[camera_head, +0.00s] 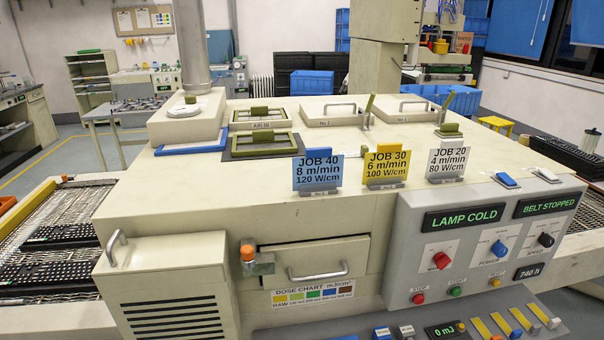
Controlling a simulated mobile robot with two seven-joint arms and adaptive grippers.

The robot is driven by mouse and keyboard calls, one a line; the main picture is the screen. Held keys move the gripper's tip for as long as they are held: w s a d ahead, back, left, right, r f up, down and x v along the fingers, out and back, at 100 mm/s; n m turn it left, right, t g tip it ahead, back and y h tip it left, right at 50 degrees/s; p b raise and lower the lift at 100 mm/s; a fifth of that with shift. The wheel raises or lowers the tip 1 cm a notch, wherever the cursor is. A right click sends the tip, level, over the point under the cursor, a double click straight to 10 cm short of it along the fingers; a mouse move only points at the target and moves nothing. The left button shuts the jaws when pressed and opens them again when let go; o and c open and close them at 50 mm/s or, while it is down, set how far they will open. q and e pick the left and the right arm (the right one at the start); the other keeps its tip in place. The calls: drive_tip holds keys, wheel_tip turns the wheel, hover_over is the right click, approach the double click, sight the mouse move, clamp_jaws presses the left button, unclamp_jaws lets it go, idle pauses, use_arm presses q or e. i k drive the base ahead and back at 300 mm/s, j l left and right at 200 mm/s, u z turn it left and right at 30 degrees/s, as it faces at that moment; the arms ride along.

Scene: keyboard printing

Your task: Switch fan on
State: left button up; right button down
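A grey control panel (405,283) is on the front right of a large cream machine. It carries a red knob (441,260), a blue knob (498,248) marked POWER and a black knob (546,240) marked SPEED. The label over the red knob is too small to read. Below are a red button (418,298), a green button (456,291) and a yellow button (495,282). The displays read LAMP COLD (463,217) and BELT STOPPED (547,205). No control is legibly marked as the fan. Neither gripper is in view.
Job cards in blue (318,174), yellow (387,167) and white (447,162) stand on the machine top. A lower sloped panel (290,334) has sliders and a green 0 mJ display (445,330). Black keyboards lie on the left mesh belt (45,255). The space before the panel is clear.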

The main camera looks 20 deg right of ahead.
sight(503, 176)
drive_tip(key=l+z, duration=0.1)
drive_tip(key=z, duration=1.95)
drive_tip(key=l, duration=0.1)
